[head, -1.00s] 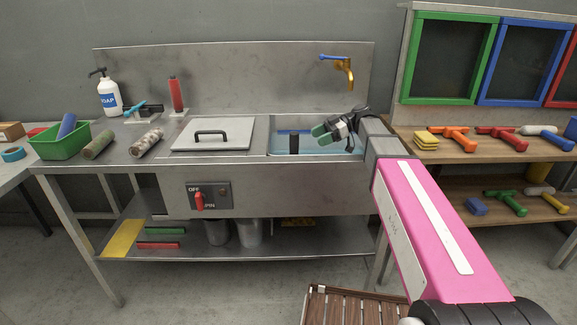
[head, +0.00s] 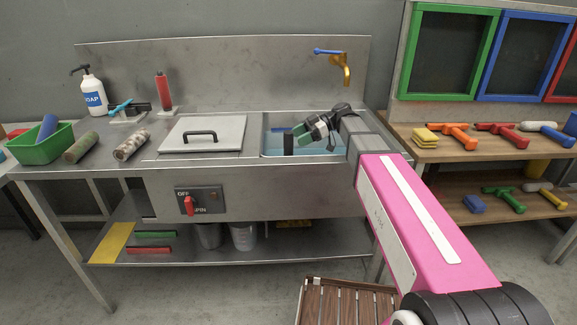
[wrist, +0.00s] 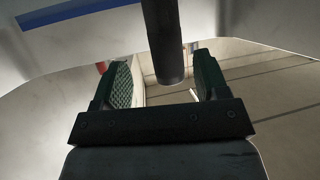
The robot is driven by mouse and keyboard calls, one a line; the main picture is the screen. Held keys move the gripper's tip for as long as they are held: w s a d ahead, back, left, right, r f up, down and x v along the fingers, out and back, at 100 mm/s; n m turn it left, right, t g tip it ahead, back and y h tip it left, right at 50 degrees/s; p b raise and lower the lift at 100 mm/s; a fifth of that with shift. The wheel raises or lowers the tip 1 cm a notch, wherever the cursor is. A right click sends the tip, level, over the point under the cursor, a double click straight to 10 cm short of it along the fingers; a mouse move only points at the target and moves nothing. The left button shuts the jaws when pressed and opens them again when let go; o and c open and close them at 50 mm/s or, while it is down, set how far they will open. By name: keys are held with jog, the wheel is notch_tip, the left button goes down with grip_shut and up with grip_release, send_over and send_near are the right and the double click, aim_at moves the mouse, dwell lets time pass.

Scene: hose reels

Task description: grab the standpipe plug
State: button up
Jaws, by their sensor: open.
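The standpipe plug (head: 288,145) is a black upright cylinder in the left part of the sink basin. In the wrist view the dark cylinder (wrist: 163,40) comes down from the top edge, and its end shows across the gap between my fingers. My gripper (head: 299,134) is over the basin, just right of the plug in the head view, with its green-padded fingers pointing left toward it. In the wrist view my gripper (wrist: 165,78) is open, one finger on each side of the cylinder's line. I cannot tell whether the cylinder is fully between the pads.
The basin rim (head: 264,137) surrounds the plug closely. A grey lid with a black handle (head: 200,134) lies left of the basin. A brass tap with a blue lever (head: 346,70) is on the backsplash above. A wooden slatted crate (head: 345,302) stands on the floor in front.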

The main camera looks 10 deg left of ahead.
aim_at(288, 144)
jog(key=shift+s+d+f+x, duration=0.1)
jog(key=shift+x, duration=0.8)
jog(key=shift+s+d+f+x, duration=0.1)
jog(key=shift+f+x, duration=0.05)
jog(key=shift+x, duration=0.75)
jog(key=shift+d+f+x, duration=0.1)
jog(key=shift+x, duration=0.85)
jog(key=shift+c, duration=0.3)
grip_shut()
jog(key=shift+r, duration=0.15)
